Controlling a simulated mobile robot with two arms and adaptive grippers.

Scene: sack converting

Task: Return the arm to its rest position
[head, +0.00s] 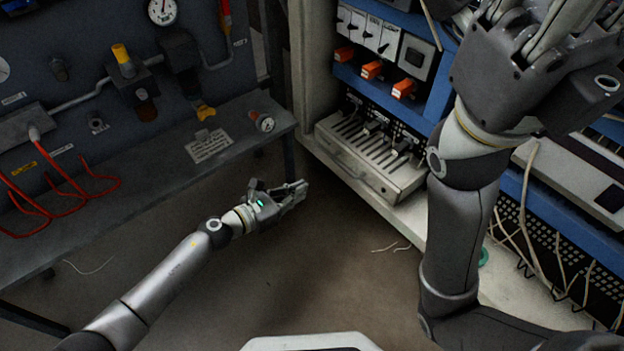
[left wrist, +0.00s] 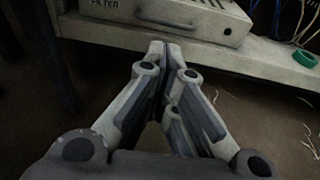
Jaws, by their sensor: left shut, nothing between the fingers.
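My left arm comes in from the lower left in the head view and reaches up to the right. Its gripper (head: 300,188) is over the floor, in the gap between the bench and the shelf unit. In the left wrist view the fingers of my left gripper (left wrist: 166,48) meet at their tips, with nothing between them. My right arm rises on the right of the head view. Its gripper (head: 553,18) is at the top right, its fingers cut off by the picture's edge, so its opening is unclear.
A grey bench (head: 150,190) with a gauge panel stands on the left. A slotted grey box (head: 372,157) sits on the pale shelf, beyond my left gripper. A green ring (left wrist: 305,58) lies on that shelf. Bare floor (head: 330,270) with loose threads lies between.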

